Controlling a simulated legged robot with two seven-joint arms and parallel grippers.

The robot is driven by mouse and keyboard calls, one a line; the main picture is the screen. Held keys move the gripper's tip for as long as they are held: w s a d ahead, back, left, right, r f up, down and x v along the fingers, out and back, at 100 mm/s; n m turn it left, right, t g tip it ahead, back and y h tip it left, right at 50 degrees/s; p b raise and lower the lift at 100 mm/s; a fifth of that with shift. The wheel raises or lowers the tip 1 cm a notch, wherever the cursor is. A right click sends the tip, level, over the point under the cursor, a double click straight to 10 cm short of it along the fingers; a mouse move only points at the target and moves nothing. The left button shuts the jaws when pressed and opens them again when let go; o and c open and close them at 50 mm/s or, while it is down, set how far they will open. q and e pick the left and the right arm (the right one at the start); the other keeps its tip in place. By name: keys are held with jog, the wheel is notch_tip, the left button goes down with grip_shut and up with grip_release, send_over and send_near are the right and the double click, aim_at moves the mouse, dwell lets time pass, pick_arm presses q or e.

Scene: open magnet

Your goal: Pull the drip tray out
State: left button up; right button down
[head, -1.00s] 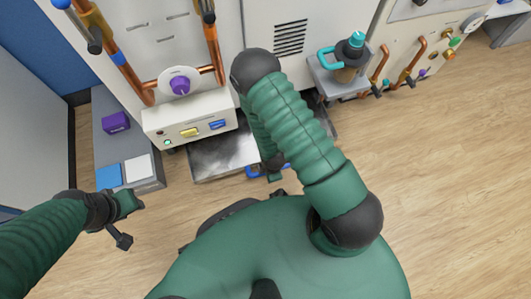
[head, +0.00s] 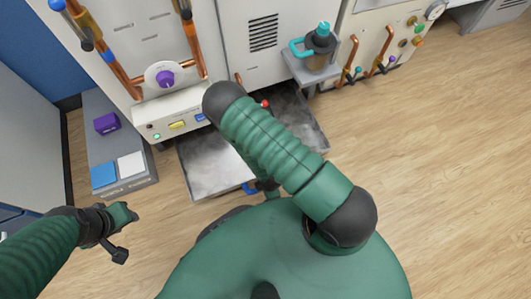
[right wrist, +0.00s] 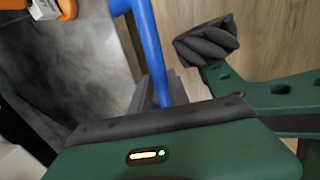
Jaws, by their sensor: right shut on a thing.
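The drip tray (head: 203,170) is a wide, stained grey metal tray low at the foot of the machine. It sticks well out over the floor, and my right arm covers its middle. It also fills the left of the right wrist view (right wrist: 75,75). Its blue handle (head: 249,188) is at the front edge and shows as a blue bar in the right wrist view (right wrist: 149,45). My right gripper (head: 266,186) is shut on this handle, partly hidden by my arm. My left gripper (head: 123,232) is open and empty above the floor at left, apart from the tray.
A grey plinth (head: 120,183) with a purple box (head: 106,123) and blue and white squares stands left of the tray. A control box (head: 160,115) overhangs the tray's back. A shelf with a teal-topped jug (head: 318,45) is at right. Floor in front and right is clear.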

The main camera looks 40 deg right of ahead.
jog(key=c, duration=1.3)
grip_release()
jog(key=shift+o, duration=0.2)
jog(key=s+r+p, duration=0.3)
jog(key=r+p, duration=0.6)
jog(key=r, duration=0.7)
jog(key=shift+a+r, duration=0.25)
jog(key=shift+a, duration=0.15)
